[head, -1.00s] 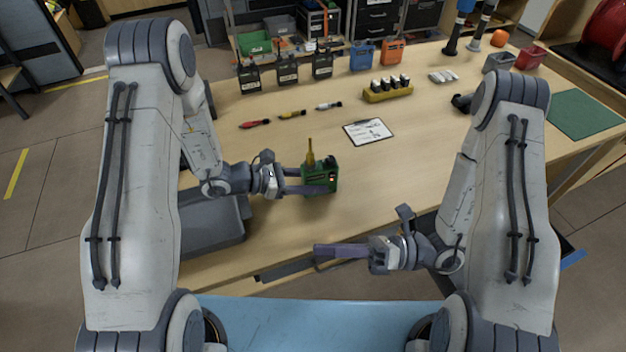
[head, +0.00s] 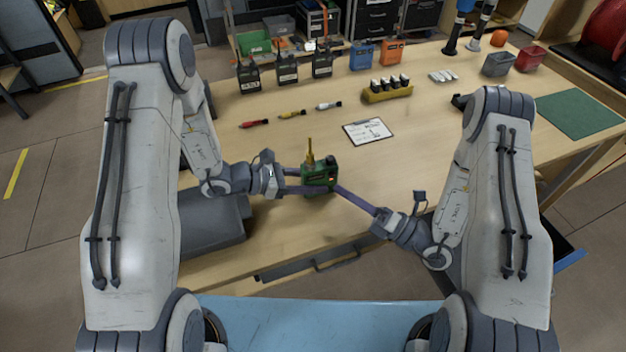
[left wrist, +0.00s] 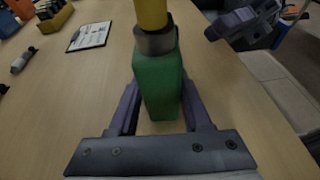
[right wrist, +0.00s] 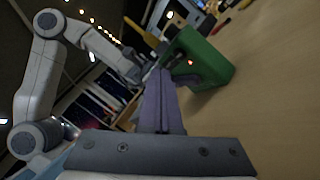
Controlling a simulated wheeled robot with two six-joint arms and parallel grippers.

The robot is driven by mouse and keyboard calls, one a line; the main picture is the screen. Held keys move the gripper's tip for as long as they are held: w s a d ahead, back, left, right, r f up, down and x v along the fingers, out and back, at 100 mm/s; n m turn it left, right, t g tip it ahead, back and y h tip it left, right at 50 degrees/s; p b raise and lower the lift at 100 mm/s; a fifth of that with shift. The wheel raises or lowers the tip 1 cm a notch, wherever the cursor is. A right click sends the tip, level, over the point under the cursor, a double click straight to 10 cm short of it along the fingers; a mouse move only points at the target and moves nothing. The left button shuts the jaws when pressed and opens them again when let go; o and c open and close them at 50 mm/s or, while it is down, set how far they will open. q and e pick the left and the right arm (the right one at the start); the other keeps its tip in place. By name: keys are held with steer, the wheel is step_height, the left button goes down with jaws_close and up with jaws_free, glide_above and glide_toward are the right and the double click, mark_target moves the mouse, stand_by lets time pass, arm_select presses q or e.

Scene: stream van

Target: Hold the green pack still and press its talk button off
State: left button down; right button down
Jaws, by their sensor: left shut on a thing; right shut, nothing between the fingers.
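The green pack (head: 318,170) stands upright on the wooden table, with a yellow antenna (head: 310,150) on top. My left gripper (head: 318,182) is shut on it from the left; the left wrist view shows a finger on either side of the green pack (left wrist: 158,85). My right gripper (head: 341,188) is shut and empty, its fingertips at the pack's right front face. In the right wrist view a red light (right wrist: 190,61) glows on that face, just beyond the shut fingers (right wrist: 162,80). I cannot tell whether the fingertips touch the button.
A clipboard (head: 368,131) lies behind the pack. Red, yellow and white pens or markers lie to the back left. Several dark packs, a blue (head: 362,56) and an orange one (head: 392,53) line the back edge. The table around the green pack is clear.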

steer(key=shift+w+a, duration=0.25)
steer(key=shift+w, duration=0.5)
steer(key=shift+w, duration=0.15)
stand_by(1.4)
steer(key=shift+w+a, duration=0.15)
steer(key=shift+w, duration=0.1)
steer(key=shift+w, duration=0.15)
stand_by(0.5)
steer(key=shift+s, duration=0.6)
steer(key=shift+d, duration=0.2)
steer(key=shift+s+d, duration=0.3)
steer(key=shift+s, duration=0.65)
steer(key=shift+s+d, duration=0.25)
steer(key=shift+s, duration=0.7)
steer(key=shift+s+d, duration=0.3)
steer(key=shift+s, duration=0.65)
